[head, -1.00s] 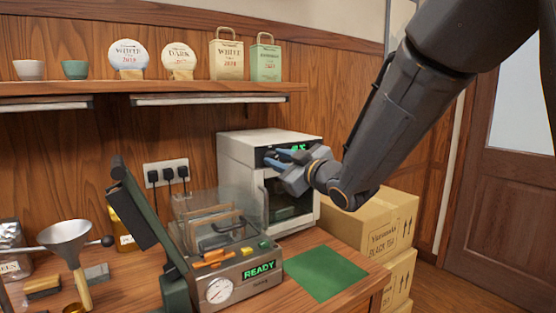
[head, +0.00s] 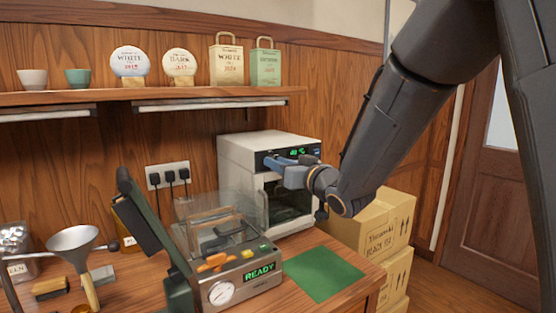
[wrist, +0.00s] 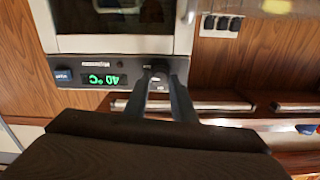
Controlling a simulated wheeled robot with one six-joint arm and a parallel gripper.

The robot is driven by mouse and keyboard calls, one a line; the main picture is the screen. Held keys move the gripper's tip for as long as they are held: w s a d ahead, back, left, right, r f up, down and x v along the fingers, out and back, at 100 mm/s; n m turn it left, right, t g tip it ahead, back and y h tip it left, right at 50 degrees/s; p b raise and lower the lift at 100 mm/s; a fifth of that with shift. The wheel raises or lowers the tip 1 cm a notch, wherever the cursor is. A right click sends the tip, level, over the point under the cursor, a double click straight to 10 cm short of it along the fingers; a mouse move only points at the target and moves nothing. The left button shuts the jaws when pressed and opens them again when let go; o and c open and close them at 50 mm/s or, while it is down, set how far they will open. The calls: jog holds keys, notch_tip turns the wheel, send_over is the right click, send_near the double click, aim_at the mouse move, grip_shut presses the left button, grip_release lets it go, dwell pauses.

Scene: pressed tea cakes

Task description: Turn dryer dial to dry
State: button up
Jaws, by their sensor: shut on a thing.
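The dryer (head: 240,150) is a white box with a glass door at the back of the counter. Its black top panel has a green display (wrist: 101,80) reading 40 °C, upside down in the wrist view, and a blue button (wrist: 63,75). The dark dial (wrist: 158,67) sits on the same panel. My gripper (head: 274,162) reaches the panel from the right. In the wrist view my gripper's fingers (wrist: 163,78) are shut on the dial. The gripper hides the dial in the head view, and the dial's setting cannot be read.
The press (head: 235,275) with a READY display and raised lever stands in front of the dryer. A green mat (head: 323,273) lies to its right. Cardboard boxes (head: 372,230) are stacked beside the counter. A shelf (head: 200,91) with cups, tea cakes and bags runs above.

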jog(key=shift+m+p, duration=0.95)
jog(key=shift+m, duration=1.25)
jog(key=o, duration=1.1)
jog(key=shift+c, duration=0.2)
jog(key=b+v, duration=0.1)
jog(key=v, duration=0.6)
jog(key=shift+s+d+b, duration=0.25)
jog(key=shift+s+b, duration=0.05)
